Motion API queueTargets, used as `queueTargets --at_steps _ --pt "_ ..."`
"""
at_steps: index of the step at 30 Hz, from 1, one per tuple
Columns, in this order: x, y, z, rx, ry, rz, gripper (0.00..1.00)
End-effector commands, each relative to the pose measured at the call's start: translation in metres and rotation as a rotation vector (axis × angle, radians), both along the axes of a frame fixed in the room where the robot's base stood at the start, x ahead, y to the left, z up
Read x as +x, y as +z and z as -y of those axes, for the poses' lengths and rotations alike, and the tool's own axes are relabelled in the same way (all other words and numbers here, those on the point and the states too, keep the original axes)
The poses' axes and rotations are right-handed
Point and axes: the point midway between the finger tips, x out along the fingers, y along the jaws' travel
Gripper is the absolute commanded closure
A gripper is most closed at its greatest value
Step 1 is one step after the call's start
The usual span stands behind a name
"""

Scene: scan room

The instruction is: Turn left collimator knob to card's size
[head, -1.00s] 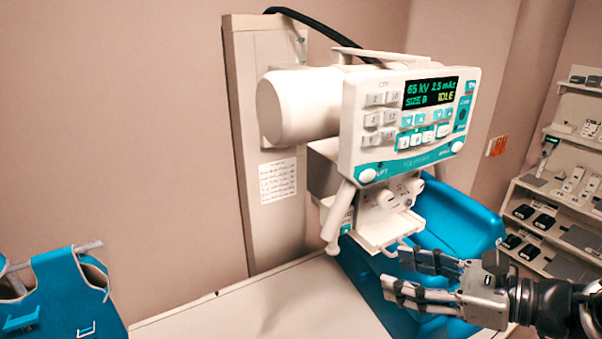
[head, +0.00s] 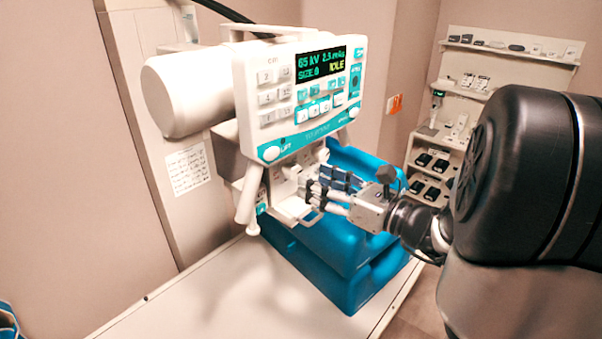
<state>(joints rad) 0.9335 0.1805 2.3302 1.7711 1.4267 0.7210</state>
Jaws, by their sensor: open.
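The white x-ray head carries a control panel (head: 305,97) whose display (head: 321,63) reads 65 kV, 2.3 or 2.5 mAs, a SIZE line and IDLE. The size character is too small to read surely. The collimator (head: 288,190) hangs below the panel. Its left knob (head: 290,171) shows pale and small at its front; the right knob is partly behind my fingers. My gripper (head: 311,187) is open, its fingers pointing left at the collimator front, close to the knobs. I cannot tell whether it touches one. No size card can be made out for certain.
A printed sheet (head: 187,171) is on the column, its text unreadable. A pale tabletop (head: 215,292) lies in front, mostly bare. Shelves (head: 436,150) with small devices stand behind my arm at the right.

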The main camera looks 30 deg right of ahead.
Motion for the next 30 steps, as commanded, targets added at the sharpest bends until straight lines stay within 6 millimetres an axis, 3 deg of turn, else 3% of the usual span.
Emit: queueTargets --at_steps 3,9,20,30 --pt "0.021 0.000 -0.010 0.000 0.005 0.000 0.50" --pt "0.042 0.000 -0.018 0.000 0.002 0.000 0.50" --pt "0.047 0.000 -0.019 0.000 -0.001 0.000 0.50" --pt "0.047 0.000 -0.019 0.000 0.000 0.000 0.71"
